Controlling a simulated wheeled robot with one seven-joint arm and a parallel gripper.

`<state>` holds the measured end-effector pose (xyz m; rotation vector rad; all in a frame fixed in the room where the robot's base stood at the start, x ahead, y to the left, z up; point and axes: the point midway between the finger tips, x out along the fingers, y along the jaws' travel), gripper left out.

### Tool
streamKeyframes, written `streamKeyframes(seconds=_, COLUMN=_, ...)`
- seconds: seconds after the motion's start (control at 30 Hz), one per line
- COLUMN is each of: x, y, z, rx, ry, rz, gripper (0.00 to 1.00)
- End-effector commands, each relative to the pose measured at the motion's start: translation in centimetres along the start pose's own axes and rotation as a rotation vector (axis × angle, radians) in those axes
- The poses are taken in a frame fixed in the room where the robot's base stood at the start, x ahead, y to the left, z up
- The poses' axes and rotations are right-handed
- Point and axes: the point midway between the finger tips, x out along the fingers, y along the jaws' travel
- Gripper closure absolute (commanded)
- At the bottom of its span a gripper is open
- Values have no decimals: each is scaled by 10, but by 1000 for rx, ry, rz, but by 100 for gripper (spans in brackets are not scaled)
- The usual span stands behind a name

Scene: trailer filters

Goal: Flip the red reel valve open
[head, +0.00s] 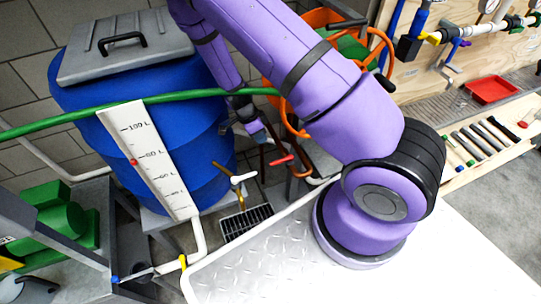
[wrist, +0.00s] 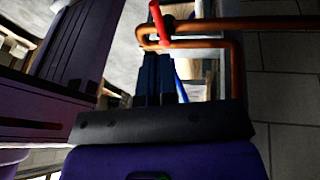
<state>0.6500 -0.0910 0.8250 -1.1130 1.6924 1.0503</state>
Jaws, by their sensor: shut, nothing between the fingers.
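The red valve lever (head: 281,161) sits on a copper pipe below my arm in the head view. In the wrist view the red lever (wrist: 160,24) points up and slightly left from the copper pipe (wrist: 205,27). My gripper (wrist: 157,56) is shut and empty, its dark fingertips close below the lever's base. I cannot tell whether they touch it. In the head view my gripper (head: 253,128) is small and partly hidden, just up and left of the lever.
A blue barrel (head: 140,95) with a grey lid stands at left, a green hose (head: 60,124) crossing it. A brass tap with a white handle (head: 243,178) is near the lever. The orange hose reel (head: 325,17) is behind my arm. A tool bench (head: 455,172) is at right.

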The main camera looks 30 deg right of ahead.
Motion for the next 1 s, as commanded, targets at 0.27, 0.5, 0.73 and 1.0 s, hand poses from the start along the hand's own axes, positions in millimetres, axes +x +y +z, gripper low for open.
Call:
streamKeyframes(seconds=0.27, x=10, y=0, z=0, rx=-1, ry=0, rz=2, gripper=100)
streamKeyframes(seconds=0.5, x=49, y=0, z=-1, rx=0, ry=0, rz=3, gripper=100)
streamKeyframes(seconds=0.73, x=84, y=0, z=0, rx=-1, ry=0, rz=2, gripper=100)
streamKeyframes(seconds=1.0, x=100, y=0, z=0, rx=-2, ry=-1, rz=0, gripper=100)
